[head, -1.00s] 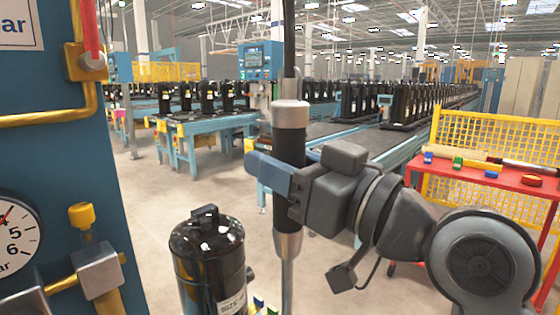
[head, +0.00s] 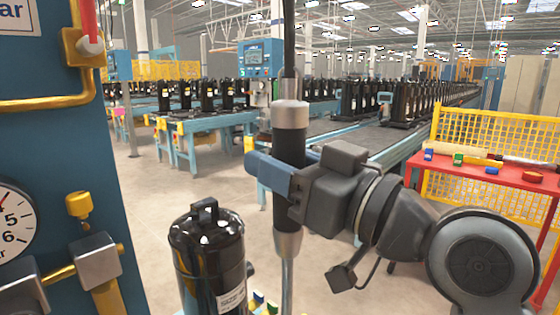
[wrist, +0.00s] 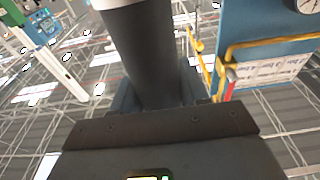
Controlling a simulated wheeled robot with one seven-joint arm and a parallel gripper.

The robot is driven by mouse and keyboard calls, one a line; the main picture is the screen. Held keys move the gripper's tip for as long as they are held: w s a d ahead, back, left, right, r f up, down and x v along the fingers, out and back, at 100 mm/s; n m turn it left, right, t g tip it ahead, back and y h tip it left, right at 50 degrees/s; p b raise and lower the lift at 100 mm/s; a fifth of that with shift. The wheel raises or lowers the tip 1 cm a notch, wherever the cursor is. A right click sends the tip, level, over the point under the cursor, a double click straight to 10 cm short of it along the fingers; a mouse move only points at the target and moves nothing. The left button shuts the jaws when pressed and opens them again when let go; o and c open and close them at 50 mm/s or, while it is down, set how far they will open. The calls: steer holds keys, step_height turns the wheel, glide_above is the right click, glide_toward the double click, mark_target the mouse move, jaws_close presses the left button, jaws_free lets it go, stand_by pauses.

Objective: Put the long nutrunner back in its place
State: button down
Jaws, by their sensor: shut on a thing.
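The long nutrunner (head: 288,211) is an upright tool with a black body, silver collars and a thin shaft pointing down. A black cable or hanger runs up from its top. My gripper (head: 272,172) is shut around the middle of its body, from the right side, in the head view. In the wrist view the dark body of the nutrunner (wrist: 145,50) rises between the fingers. A black compressor (head: 208,262) stands below and left of the tool; the tool's lower tip is cut off by the frame. I cannot make out a holder for the tool.
A blue panel (head: 75,150) with yellow pipes and a gauge (head: 12,220) fills the left side. A red table (head: 480,172) with small coloured parts stands right, before a yellow mesh fence (head: 500,135). Conveyors with black compressors (head: 375,100) lie behind. Floor (head: 150,200) is clear mid-left.

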mark_target(280, 203)
steer(key=shift+f+b, duration=2.15)
steer(key=shift+f, duration=0.25)
stand_by(0.9)
steer(key=c, duration=0.9)
jaws_free()
steer(key=o, duration=0.4)
steer(key=shift+f, duration=0.25)
steer(key=shift+b+v, duration=0.5)
steer(key=shift+v, duration=3.4)
